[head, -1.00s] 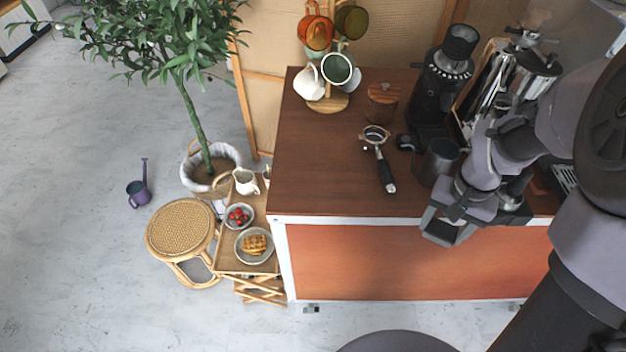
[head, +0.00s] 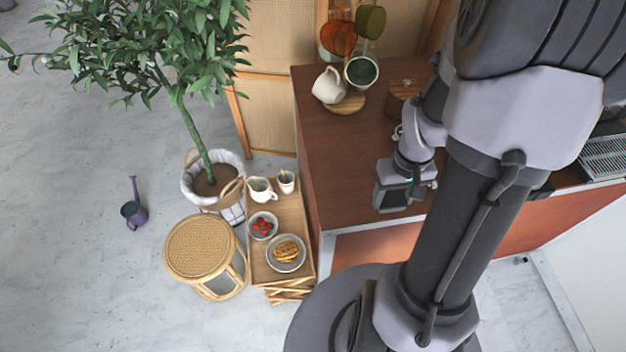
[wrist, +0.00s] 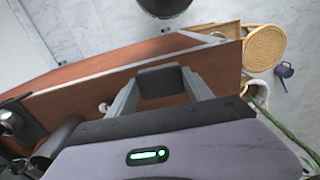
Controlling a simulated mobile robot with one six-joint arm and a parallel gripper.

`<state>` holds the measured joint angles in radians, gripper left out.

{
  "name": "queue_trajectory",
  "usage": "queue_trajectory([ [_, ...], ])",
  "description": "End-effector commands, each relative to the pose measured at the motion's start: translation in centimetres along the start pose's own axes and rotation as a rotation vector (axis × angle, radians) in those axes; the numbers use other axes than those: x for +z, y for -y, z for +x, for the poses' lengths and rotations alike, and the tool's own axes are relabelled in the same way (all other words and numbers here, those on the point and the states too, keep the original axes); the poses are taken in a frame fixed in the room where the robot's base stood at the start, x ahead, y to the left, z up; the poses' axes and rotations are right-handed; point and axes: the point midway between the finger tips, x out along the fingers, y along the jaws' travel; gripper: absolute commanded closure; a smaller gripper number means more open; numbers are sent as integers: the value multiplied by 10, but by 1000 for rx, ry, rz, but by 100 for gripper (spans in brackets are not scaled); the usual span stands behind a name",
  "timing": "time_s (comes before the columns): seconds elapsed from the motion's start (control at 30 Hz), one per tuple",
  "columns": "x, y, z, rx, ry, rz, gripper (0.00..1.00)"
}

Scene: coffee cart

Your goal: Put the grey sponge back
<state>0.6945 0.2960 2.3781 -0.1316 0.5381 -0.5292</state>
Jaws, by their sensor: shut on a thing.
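My gripper (head: 391,199) is over the left part of the brown counter (head: 335,165), near its front edge. In the wrist view my gripper (wrist: 163,88) is shut on the grey sponge (wrist: 162,82), a dark grey block between the two fingers. In the head view the sponge is hard to tell apart from the fingers. The counter also shows beneath the gripper in the wrist view (wrist: 222,72). I cannot tell the sponge's exact height above the counter.
A mug tree with a white mug (head: 328,85) and a wooden-lidded jar (head: 404,92) stand at the counter's back. Left of the counter are a small tray table (head: 259,271) with bowls, a rattan stool (head: 202,247) and a potted plant (head: 207,180).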

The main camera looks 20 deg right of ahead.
Motion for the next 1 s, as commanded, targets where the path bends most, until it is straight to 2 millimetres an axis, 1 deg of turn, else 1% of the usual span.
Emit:
queue_trajectory([
  [0.03,8,-8,-6,0,1,-4,73],
  [0.1,15,-14,-6,0,1,-17,73],
  [0.17,15,-12,-4,0,0,-27,73],
  [0.27,3,9,2,0,-1,-38,73],
  [0.4,-23,52,8,0,-2,-38,73],
  [0.5,-40,80,11,0,-2,-35,73],
  [0.6,-52,99,12,0,-1,-31,73],
  [0.77,-61,114,12,0,0,-30,73],
  [0.8,-65,120,13,0,-1,-30,73],
  [0.93,-63,119,46,0,3,-26,73],
  [1.0,-64,119,50,0,1,-26,73],
])
